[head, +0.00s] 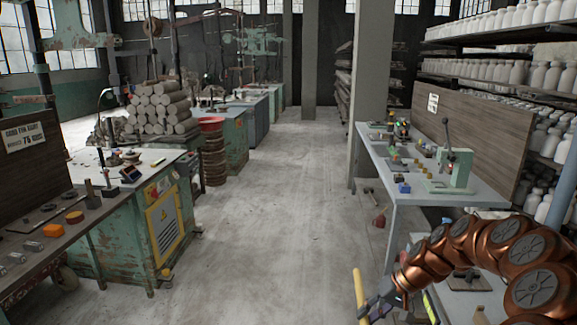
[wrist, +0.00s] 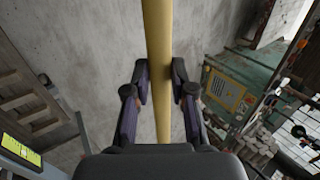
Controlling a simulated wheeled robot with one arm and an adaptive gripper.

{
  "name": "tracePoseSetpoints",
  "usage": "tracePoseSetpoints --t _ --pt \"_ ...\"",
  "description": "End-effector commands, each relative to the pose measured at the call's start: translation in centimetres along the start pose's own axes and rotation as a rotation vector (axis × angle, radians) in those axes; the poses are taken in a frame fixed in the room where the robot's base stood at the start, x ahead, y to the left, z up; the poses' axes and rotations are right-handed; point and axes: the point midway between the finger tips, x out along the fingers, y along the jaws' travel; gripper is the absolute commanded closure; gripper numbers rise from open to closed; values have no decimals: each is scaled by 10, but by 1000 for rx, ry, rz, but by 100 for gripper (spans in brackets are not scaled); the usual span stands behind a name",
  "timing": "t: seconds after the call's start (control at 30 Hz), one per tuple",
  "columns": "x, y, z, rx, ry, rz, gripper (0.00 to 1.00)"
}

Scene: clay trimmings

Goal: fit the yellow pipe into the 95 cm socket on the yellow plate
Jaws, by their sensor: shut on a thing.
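The yellow pipe (head: 359,288) is a plain slim rod, nearly upright at the bottom of the head view, and its lower end is cut off or hidden there. My gripper (head: 371,306) is shut on it. In the wrist view the pipe (wrist: 157,35) runs from the top edge down between the two fingers of my gripper (wrist: 160,78). A yellow panel (head: 163,226) is on the front of a green cabinet at left, well away from the pipe; it also shows in the wrist view (wrist: 227,94). I cannot make out the 95 cm socket or tell whether this panel is the yellow plate.
A wide concrete floor aisle (head: 285,190) is clear ahead. At left stand the green cabinet (head: 115,235) and a dark workbench (head: 60,240). At right is a grey table (head: 420,183) with a green press (head: 452,160). Bottle shelves (head: 505,55) stand behind it.

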Motion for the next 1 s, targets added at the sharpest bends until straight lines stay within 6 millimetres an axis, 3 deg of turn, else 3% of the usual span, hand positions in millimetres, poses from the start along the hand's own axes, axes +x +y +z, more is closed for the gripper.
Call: tracePoseSetpoints --t 0.2,0.57,0.77,1.0 --pt "14 -19 2 -85 -54 0 100" --pt "14 -19 2 -89 -56 0 100" --pt "-2 3 0 7 6 -1 100" --pt "-40 49 -1 215 148 -1 100"
